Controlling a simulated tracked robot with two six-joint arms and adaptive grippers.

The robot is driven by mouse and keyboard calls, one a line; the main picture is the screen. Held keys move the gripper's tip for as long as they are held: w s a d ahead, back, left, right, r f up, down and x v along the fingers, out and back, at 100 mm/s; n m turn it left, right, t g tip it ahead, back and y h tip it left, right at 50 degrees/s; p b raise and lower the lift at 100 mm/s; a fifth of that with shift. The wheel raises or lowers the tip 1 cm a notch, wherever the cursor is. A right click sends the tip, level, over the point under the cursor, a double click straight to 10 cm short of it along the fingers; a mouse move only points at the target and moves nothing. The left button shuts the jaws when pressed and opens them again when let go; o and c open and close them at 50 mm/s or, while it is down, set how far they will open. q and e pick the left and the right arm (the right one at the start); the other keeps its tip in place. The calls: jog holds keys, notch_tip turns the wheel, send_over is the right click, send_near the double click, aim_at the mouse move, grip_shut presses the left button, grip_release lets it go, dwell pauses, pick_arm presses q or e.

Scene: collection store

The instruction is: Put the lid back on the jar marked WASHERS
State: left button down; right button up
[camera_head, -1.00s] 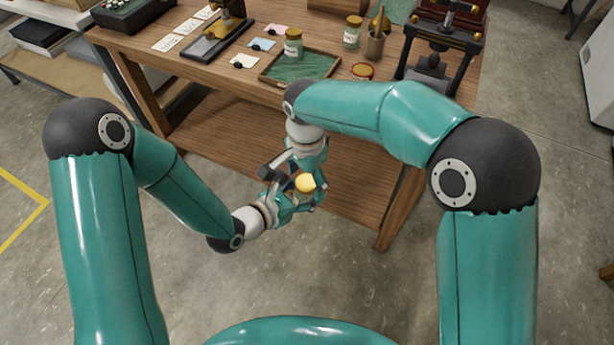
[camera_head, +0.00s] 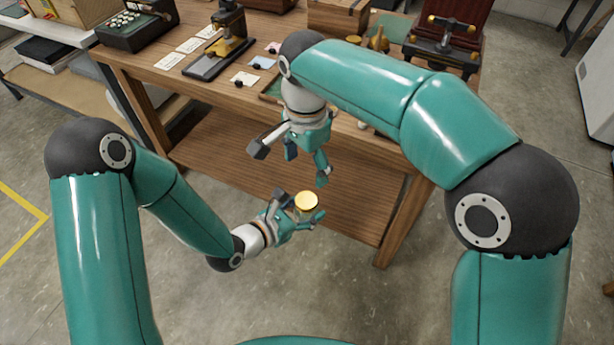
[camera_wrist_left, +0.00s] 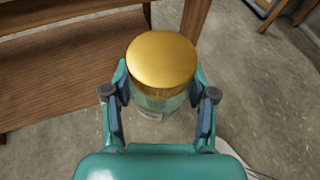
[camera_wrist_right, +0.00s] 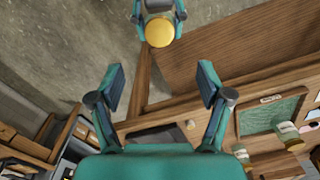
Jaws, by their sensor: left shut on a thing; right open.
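My left gripper (camera_head: 300,213) is shut on a glass jar (camera_wrist_left: 158,102) and holds it upright in the air in front of the table. A gold lid (camera_wrist_left: 162,60) sits on top of the jar; it also shows in the head view (camera_head: 307,201) and the right wrist view (camera_wrist_right: 159,32). Whether it is screwed down I cannot tell. A pale label shows low on the jar, but its marking is not readable. My right gripper (camera_head: 290,167) is open and empty, above and apart from the lid.
The wooden table (camera_head: 150,72) stands behind the grippers, its lower shelf (camera_head: 230,150) bare. A green-lined tray (camera_wrist_right: 272,112) with a labelled jar (camera_wrist_right: 287,133) beside it shows in the right wrist view. A brass-and-black instrument (camera_head: 225,45) and cards stand further back. My right arm hides much of the tabletop.

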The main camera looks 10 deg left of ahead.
jog(key=shift+r, duration=0.45)
jog(key=d+f+n+y, duration=0.25)
jog(key=d+f, duration=0.25)
jog(key=f, duration=0.6)
jog(key=d+f+n+y, duration=0.1)
jog(key=d+f+n, duration=0.4)
jog(key=f, duration=0.6)
jog(key=s+d+f, duration=0.3)
jog(key=s+f, duration=0.3)
jog(key=s, duration=0.3)
jog(key=s+d+f+m, duration=0.1)
jog(key=s+d+f, duration=0.3)
jog(key=s+f, duration=0.3)
jog(key=shift+s+t, duration=0.3)
jog(key=shift+s, duration=0.65)
jog(key=shift+y, duration=0.25)
